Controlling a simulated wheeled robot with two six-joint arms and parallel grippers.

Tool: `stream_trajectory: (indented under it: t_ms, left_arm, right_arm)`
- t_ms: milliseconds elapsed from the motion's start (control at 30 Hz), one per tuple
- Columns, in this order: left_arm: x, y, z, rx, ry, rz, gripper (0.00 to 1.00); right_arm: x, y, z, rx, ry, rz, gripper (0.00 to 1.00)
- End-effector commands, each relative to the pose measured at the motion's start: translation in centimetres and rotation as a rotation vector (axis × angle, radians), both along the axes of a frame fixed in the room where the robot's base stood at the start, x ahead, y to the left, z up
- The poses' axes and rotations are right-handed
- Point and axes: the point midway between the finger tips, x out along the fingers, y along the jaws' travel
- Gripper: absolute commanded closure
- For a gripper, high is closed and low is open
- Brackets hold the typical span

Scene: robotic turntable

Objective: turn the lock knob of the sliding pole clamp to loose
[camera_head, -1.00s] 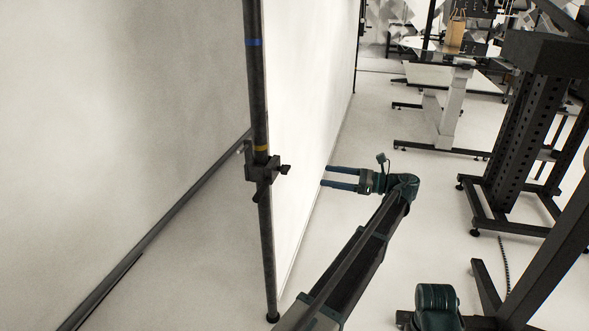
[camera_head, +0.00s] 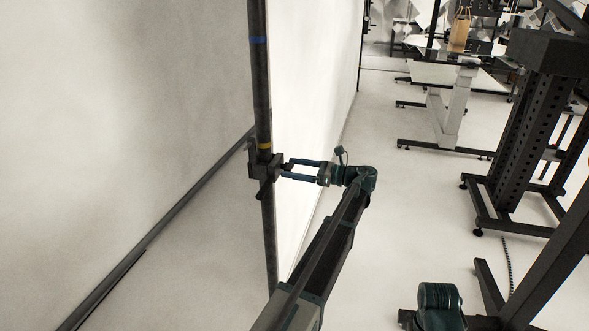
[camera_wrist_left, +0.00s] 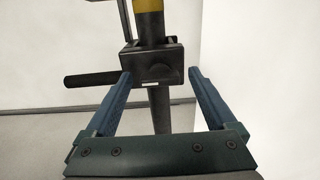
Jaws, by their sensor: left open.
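The dark sliding pole clamp (camera_head: 258,168) sits on the upright black pole, just below a yellow band. It also shows in the left wrist view (camera_wrist_left: 168,55). My left gripper (camera_head: 286,169) is open and level with the clamp at its right side. Its blue fingers point at the clamp. In the wrist view the two fingertips (camera_wrist_left: 160,74) stand apart to the left and right of the clamp's near face, where the lock knob is. Contact cannot be told. The knob is mostly hidden by the fingers in the head view. A black handle (camera_wrist_left: 90,78) sticks out leftward.
The black pole (camera_head: 261,90) stands close to a large white panel (camera_head: 305,120). A dark rail runs along the floor at left. A black perforated stand (camera_head: 520,140) and a white-topped table (camera_head: 445,72) are at right. The floor between is clear.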

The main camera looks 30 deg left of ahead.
Motion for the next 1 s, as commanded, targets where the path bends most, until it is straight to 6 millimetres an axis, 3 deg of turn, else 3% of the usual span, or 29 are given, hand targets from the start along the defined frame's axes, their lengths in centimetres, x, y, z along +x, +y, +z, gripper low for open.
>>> stream_trajectory:
  t_ms: [167,633,1000]
  left_arm:
    - [0.01,-0.01,0.0,0.0,0.0,0.0,0.1]
    - [0.01,-0.04,0.0,0.0,0.0,0.0,0.95]
    - [0.0,-0.04,0.0,0.018,-0.077,0.0,0.96]
  right_arm:
    - [0.0,0.0,0.0,0.0,0.0,0.0,0.5]
    - [0.0,0.0,0.0,0.0,0.0,0.0,0.5]
    - [0.0,0.0,0.0,0.0,0.0,0.0,0.5]
